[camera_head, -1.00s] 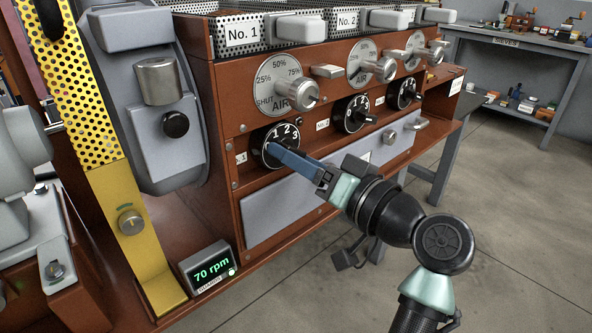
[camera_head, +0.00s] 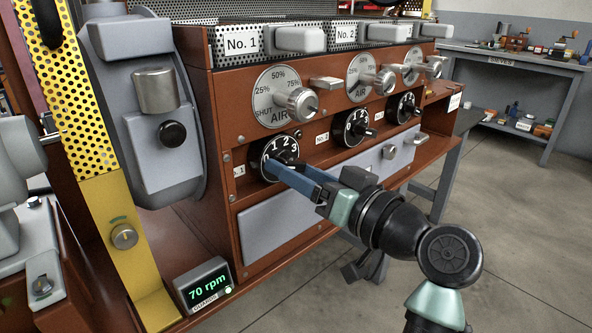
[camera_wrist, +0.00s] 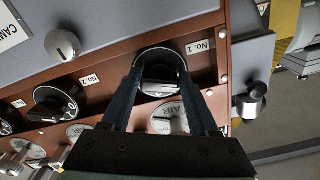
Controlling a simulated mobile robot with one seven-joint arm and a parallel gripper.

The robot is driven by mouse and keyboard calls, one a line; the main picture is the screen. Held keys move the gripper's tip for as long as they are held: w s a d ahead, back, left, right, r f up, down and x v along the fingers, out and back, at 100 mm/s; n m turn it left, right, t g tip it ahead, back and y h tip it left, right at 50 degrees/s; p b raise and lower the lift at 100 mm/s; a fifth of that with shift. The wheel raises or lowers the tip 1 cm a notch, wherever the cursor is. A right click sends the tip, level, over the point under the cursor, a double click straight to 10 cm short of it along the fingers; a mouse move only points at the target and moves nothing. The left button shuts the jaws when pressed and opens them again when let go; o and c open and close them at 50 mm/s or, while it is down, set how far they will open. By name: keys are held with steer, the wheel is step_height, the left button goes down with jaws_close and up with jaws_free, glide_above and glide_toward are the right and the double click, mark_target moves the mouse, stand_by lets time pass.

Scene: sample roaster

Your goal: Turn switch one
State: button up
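Switch one is a black round dial (camera_head: 281,150) with white numerals, set in the red-brown panel below the No. 1 air dial. Its label is partly visible at its left. My gripper (camera_head: 277,170) reaches it from the lower right, and its blue fingers cover the lower part of the dial. In the wrist view the dial (camera_wrist: 160,70) sits between the two fingertips (camera_wrist: 161,74), which are apart, one on each side. The gripper is open; whether either finger touches the knob I cannot tell.
The switch No. 2 (camera_head: 355,128) and a third switch (camera_head: 402,106) stand to the right. The air knob (camera_head: 301,103) juts out just above. A grey drawer-like panel (camera_head: 290,210) lies below, and a 70 rpm display (camera_head: 204,286) stands at lower left.

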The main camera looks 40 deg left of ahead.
steer(key=o, duration=0.3)
steer(key=shift+o, duration=0.2)
steer(key=s+d+p, duration=0.1)
steer(key=d+p, duration=0.2)
steer(key=d, duration=1)
